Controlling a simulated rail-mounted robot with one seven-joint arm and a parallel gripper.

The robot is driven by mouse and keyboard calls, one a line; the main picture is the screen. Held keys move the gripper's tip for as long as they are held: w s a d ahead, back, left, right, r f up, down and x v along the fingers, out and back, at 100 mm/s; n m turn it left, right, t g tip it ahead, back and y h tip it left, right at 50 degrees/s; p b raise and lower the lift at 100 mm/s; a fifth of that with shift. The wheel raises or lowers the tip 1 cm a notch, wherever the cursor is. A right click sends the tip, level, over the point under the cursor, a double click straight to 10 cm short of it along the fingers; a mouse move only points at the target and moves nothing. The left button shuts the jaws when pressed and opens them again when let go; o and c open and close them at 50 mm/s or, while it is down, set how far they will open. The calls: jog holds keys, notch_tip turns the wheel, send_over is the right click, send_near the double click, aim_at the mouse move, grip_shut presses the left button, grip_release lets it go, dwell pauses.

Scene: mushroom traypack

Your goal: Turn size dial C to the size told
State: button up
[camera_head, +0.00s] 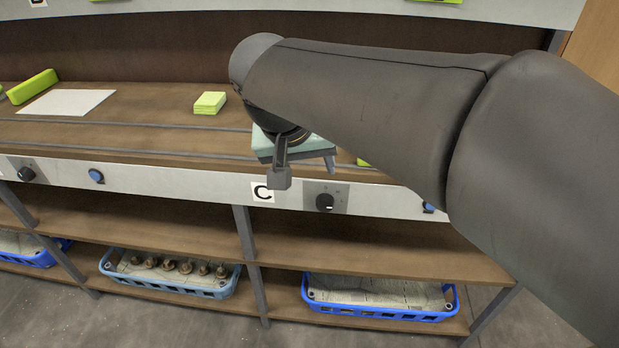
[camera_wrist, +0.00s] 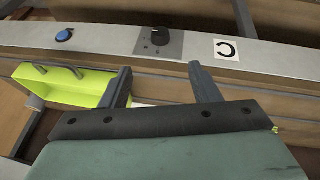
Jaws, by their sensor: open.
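Size dial C (camera_head: 325,202) is a black knob on a grey plate (camera_head: 341,192) in the white front strip, just right of the C label (camera_head: 263,192). In the wrist view the dial (camera_wrist: 159,36) shows upside down, with the C label (camera_wrist: 227,50) beside it. A light mark shows on the knob; the size marks are too small to read. My gripper (camera_head: 303,175) is above and left of the dial in the head view. In the wrist view its two fingers (camera_wrist: 158,86) are spread with nothing between them, apart from the dial.
A blue button (camera_head: 428,207) sits right of dial C and shows in the wrist view (camera_wrist: 64,35). A yellow-green tray (camera_wrist: 62,88) lies near my fingers. Another dial (camera_head: 26,174) is far left. Blue crates (camera_head: 380,313) stand on the lower shelf.

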aim_at(324, 204)
jog(key=b+x, duration=0.3)
jog(key=x, duration=1.4)
jog(key=shift+w, duration=0.15)
jog(key=shift+b, duration=0.3)
jog(key=c, duration=1)
